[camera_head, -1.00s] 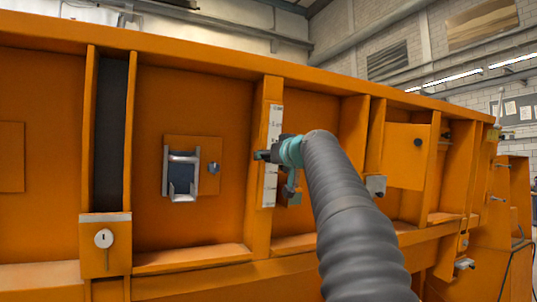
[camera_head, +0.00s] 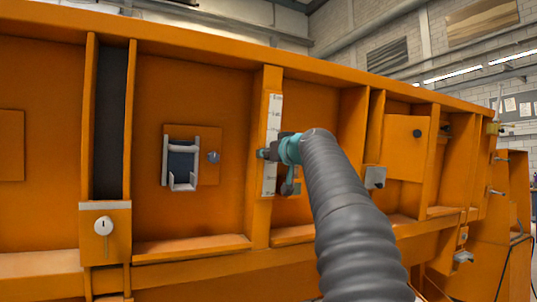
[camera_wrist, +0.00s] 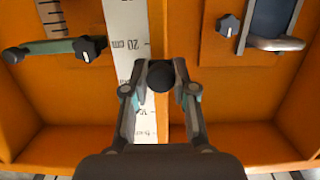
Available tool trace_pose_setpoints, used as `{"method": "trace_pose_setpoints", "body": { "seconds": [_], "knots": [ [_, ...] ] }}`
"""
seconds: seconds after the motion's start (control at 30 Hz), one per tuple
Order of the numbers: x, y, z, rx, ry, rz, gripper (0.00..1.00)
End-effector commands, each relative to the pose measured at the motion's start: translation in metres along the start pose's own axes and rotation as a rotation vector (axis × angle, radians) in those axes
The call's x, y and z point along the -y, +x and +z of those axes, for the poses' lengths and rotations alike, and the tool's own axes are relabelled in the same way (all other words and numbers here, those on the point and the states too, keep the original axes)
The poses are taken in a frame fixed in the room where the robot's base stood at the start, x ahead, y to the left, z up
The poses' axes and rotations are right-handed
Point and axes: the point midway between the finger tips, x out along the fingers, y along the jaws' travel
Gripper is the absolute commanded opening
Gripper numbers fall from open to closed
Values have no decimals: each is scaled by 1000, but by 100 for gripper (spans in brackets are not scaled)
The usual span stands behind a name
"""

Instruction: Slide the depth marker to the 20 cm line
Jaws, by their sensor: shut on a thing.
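The depth marker shows in the wrist view as a dark round knob (camera_wrist: 160,77). My gripper (camera_wrist: 160,88) is shut on it, a fingertip on each side. The knob sits at the side of a white scale strip (camera_wrist: 122,15). A line labelled 20 (camera_wrist: 138,46), upside down in this view, is a little above the knob in the picture. In the head view my gripper (camera_head: 272,153) is at the strip (camera_head: 269,180), below its middle. The marker there is mostly hidden by the gripper, and the strip's printing is too small to read.
The strip is on an upright post of the orange sandbed wall (camera_head: 190,100). A latch (camera_head: 181,168) with a small knob (camera_head: 214,157) is left of it. In the wrist view a handle with a dark knob (camera_wrist: 90,48) is at upper left and a grey bracket (camera_wrist: 270,30) at upper right.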

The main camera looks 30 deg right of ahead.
Motion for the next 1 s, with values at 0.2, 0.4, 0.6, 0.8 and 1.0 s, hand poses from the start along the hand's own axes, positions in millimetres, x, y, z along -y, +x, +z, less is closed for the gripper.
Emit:
{"method": "trace_pose_setpoints", "body": {
  "seconds": [0.2, 0.4, 0.6, 0.8, 1.0],
  "knots": [
    [1, 4, 24, 1, 0, -3, 0],
    [1, 4, 22, 2, 0, -3, 0],
    [1, 4, 22, 1, 0, -3, 50],
    [1, 4, 22, 1, 0, -2, 50],
    [0, -3, 21, 0, 0, 0, 50]
  ]
}}
